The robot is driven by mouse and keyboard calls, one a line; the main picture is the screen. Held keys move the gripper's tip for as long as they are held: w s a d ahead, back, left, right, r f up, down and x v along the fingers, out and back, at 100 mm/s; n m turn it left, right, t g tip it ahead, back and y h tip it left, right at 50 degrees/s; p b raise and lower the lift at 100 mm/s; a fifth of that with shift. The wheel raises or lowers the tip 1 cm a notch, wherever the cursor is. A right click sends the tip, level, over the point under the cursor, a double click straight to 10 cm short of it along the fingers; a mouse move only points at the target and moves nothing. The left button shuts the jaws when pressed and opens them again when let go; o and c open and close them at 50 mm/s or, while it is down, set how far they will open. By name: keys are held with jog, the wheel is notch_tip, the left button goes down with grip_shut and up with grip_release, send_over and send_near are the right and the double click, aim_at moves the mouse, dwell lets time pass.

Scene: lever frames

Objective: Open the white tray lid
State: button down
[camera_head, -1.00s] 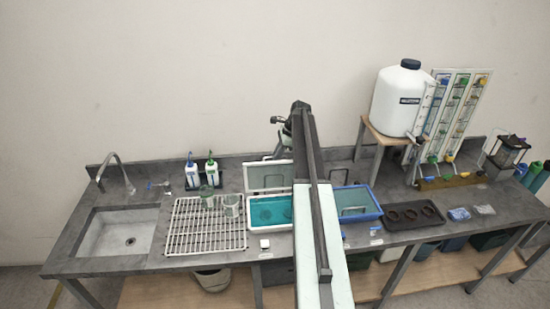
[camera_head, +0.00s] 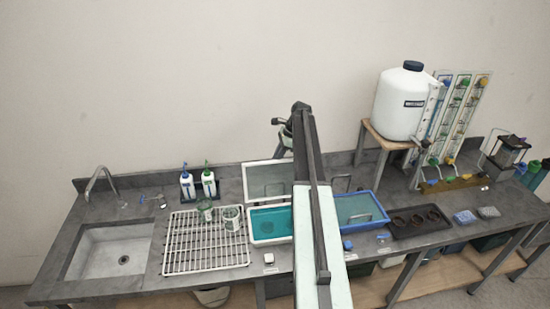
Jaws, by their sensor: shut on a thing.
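The white tray (camera_head: 269,241) stands on the bench just left of my arm, with teal liquid inside. Its white-framed, clear lid (camera_head: 267,196) is raised at the tray's back edge and leans up and away from the opening. My gripper (camera_head: 284,134) is at the far end of my arm, above and behind the lid's upper right corner. My arm also covers the right end of the tray and lid.
A blue tray (camera_head: 380,222) stands right of my arm, with a dark tray (camera_head: 397,234) beyond. A wire rack (camera_head: 190,268) with glass beakers (camera_head: 231,217), two bottles (camera_head: 187,186) and a sink (camera_head: 105,255) lie left. A large white jug (camera_head: 402,115) stands on a raised wooden stand.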

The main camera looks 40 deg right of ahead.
jog(key=shift+w+d, duration=0.3)
jog(key=c, duration=1.6)
grip_release()
jog(key=shift+a, duration=0.1)
jog(key=shift+o, duration=0.6)
jog(key=shift+w+f, duration=0.35)
jog(key=shift+w, duration=0.1)
jog(key=shift+s+a+r, duration=0.1)
jog(key=shift+a, duration=0.1)
jog(key=p+v, duration=0.7)
jog(key=v, duration=0.1)
